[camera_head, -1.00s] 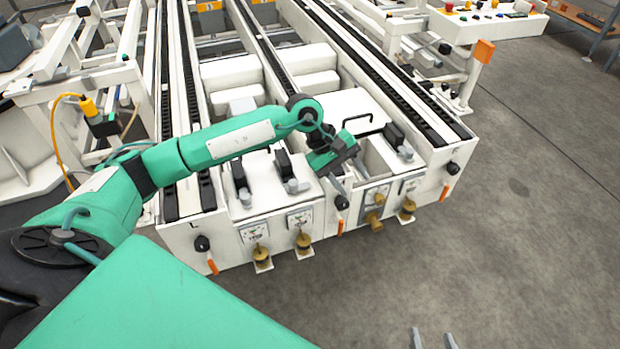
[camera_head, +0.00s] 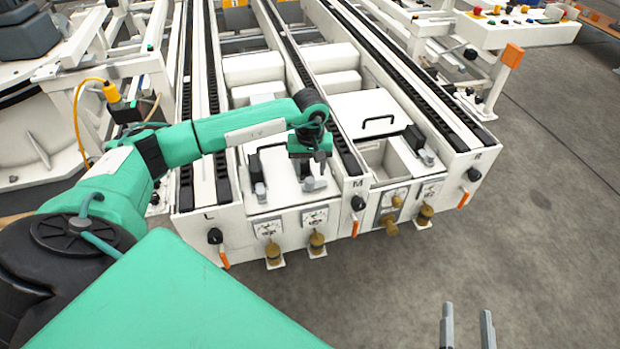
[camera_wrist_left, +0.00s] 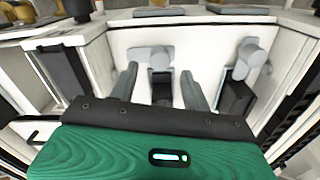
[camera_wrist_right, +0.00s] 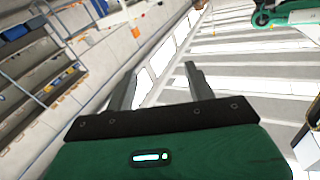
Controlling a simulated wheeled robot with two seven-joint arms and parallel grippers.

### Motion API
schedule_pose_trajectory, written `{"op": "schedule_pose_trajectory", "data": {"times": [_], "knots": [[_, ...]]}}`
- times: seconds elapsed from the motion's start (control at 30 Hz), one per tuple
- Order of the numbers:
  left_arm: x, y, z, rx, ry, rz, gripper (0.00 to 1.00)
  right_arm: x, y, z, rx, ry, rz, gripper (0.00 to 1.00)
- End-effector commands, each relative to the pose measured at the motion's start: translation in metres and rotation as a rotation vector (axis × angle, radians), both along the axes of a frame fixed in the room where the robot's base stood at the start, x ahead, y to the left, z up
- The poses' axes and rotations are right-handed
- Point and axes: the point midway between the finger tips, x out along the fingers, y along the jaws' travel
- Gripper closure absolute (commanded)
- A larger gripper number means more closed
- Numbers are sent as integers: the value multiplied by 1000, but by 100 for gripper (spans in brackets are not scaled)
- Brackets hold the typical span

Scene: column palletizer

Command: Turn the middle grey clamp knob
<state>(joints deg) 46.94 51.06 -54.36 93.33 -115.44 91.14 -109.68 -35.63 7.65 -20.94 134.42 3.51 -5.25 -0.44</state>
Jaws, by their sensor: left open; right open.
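The middle grey clamp knob (camera_head: 313,184) stands on the front of the white machine, left of the M beam. My left gripper (camera_head: 311,168) is over it, pointing down and open, and partly hides the clamp. In the left wrist view the grey knob (camera_wrist_left: 150,56) and its black clamp body show between the spread fingers (camera_wrist_left: 160,75). I cannot tell whether they touch it. Another grey knob (camera_head: 260,190) is to the left, and a third (camera_head: 428,157) is at the right. My right gripper (camera_head: 468,325) is open and empty over the floor; its fingers show in its wrist view (camera_wrist_right: 160,85).
Below the clamps are gauges and brass knobs (camera_head: 317,242), with black knobs (camera_head: 358,203) and orange levers on the beam ends. A black handle (camera_head: 378,124) rises from the right white box. A control panel (camera_head: 520,30) is at the back right. The grey floor is clear at right.

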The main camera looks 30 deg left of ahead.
Motion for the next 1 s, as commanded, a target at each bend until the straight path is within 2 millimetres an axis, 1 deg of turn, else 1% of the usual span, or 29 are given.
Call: {"op": "schedule_pose_trajectory", "data": {"times": [0.03,0.2,0.33,0.6,0.67,0.7,0.83,0.87,1.0], "knots": [[-1,0,-11,0,4,0,52,3,-2,5,9,-35,-7,46],[0,0,-30,-1,1,0,52,7,-6,23,29,-119,-24,46],[0,0,-37,-1,0,0,52,8,-8,29,36,-148,-29,46],[0,0,-37,-1,0,0,52,9,-8,30,37,-153,-31,46],[0,0,-37,-1,0,0,62,9,-8,30,37,-153,-31,46],[0,0,-37,-1,0,0,70,9,-8,30,37,-153,-31,46],[0,0,-37,-1,0,0,95,9,-8,30,37,-153,-29,46],[0,0,-37,-1,-1,0,97,9,-8,30,37,-152,-30,46],[0,0,-37,-1,-1,4,97,9,-8,30,37,-152,-30,46]]}}
